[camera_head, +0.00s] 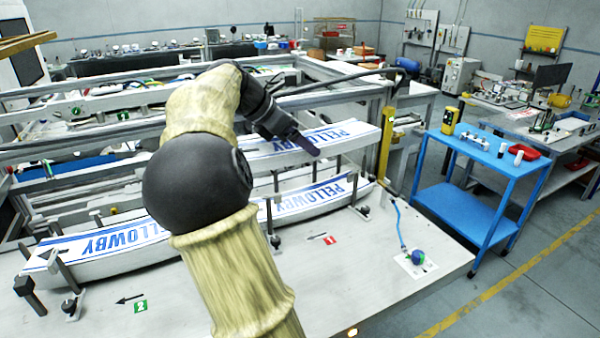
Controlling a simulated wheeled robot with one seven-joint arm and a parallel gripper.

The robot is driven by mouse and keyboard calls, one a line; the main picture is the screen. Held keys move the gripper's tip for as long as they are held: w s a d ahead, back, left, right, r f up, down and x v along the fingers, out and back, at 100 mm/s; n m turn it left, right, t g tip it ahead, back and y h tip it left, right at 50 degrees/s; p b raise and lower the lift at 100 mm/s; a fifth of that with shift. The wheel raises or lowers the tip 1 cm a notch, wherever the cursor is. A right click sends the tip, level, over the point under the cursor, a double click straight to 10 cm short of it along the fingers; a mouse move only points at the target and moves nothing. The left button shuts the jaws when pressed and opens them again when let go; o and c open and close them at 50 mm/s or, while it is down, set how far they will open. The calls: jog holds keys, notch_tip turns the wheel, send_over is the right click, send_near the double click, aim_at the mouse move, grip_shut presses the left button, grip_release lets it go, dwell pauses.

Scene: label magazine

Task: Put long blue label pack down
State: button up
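A long white label pack with blue stripes and PELLOWBY lettering (347,134) is raised above the magazine, level or nearly so. My gripper (305,144) reaches over its middle and appears shut on it; the fingertips are mostly hidden. Below it, more long blue label packs lie between upright posts: the right part (310,200) shows clearly, and the left part (95,245) shows beyond my arm. My arm hides the middle, so I cannot tell whether these are one stack. A gap shows between the raised pack and the lower one.
The pale magazine table (200,315) carries posts, a red marker 1 (329,240) and a green marker 2 (140,306). A blue knob (417,257) with a hose is at the right corner. A blue cart (460,207) stands right. A metal frame rises behind.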

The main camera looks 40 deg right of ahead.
aim_at(274, 146)
jog(key=shift+f, duration=1.15)
jog(key=shift+s, duration=0.1)
notch_tip(274, 146, down, 4)
jog(key=shift+f, duration=0.1)
jog(key=o, duration=1.2)
jog(key=v, duration=1.2)
